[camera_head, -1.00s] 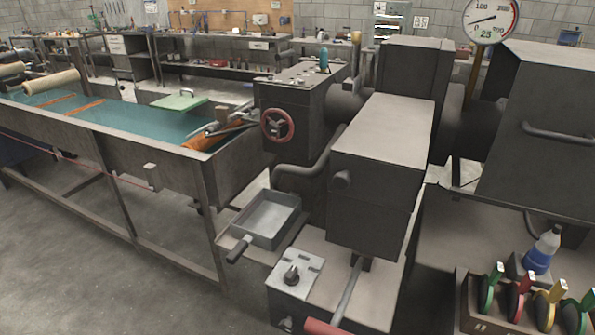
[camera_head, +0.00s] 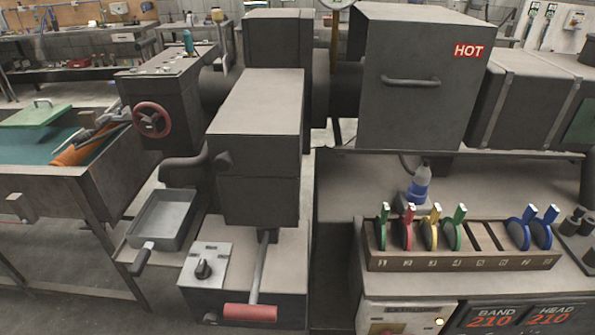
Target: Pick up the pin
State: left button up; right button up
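I cannot pick out a pin for certain. A wooden rack (camera_head: 460,262) stands on the bench at the lower right. It holds several upright coloured discs with tags: green (camera_head: 383,228), red (camera_head: 406,232), yellow (camera_head: 430,234), a second green (camera_head: 452,232) and two blue (camera_head: 519,232). Two slots between the green and blue discs look empty. Small dark round pieces (camera_head: 574,222) stand right of the rack at the picture's edge; they are too small to identify. Neither of my grippers is in view.
A blue-capped bottle (camera_head: 418,184) stands behind the rack. A large dark box marked HOT (camera_head: 412,80) rises behind. A red-handled lever (camera_head: 250,312) sticks out at the front. A metal tray (camera_head: 163,215) and a water trough (camera_head: 40,150) are at left.

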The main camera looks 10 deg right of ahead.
aim_at(579, 211)
jog(key=z, duration=2.05)
jog(key=i+l+u, duration=0.1)
jog(key=l+u, duration=0.8)
jog(key=i, duration=0.05)
